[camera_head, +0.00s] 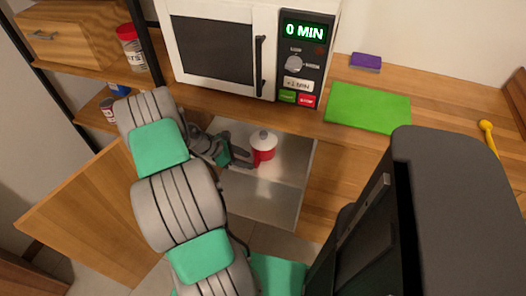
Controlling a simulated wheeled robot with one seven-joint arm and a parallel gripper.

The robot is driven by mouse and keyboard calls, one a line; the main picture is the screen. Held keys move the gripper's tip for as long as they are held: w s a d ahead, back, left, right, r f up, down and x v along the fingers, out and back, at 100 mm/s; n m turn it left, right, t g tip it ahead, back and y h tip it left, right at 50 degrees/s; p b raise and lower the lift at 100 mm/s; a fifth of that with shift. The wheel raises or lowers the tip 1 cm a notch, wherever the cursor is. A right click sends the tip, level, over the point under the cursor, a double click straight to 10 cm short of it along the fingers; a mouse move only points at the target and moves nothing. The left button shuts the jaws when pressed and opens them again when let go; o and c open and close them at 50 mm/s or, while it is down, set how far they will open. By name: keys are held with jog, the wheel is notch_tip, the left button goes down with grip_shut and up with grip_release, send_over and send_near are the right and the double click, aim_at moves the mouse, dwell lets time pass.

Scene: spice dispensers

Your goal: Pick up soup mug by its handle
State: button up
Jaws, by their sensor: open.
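A small red mug (264,152) with a pale lid and a dark knob stands upright on the metal surface of an open drawer or cabinet below the microwave. My gripper (245,156) is just left of the mug, its fingers pointing right toward it. The gripper is open, with nothing seen held between the fingers. I cannot tell whether a finger touches the mug. The mug's handle is not clearly visible; the fingers may hide it.
A white microwave (245,45) stands on the wooden counter above. A green board (368,107) and a purple block (366,61) lie to its right. An open wooden door (90,212) is at left. Shelves at upper left hold a red-capped jar (132,48).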

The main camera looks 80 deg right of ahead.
aim_at(255, 163)
jog(key=b+x, duration=0.1)
jog(key=x, duration=0.4)
jog(key=shift+s+a+f, duration=0.1)
jog(key=shift+s, duration=0.05)
jog(key=shift+c, duration=0.4)
grip_shut()
dwell(0.7)
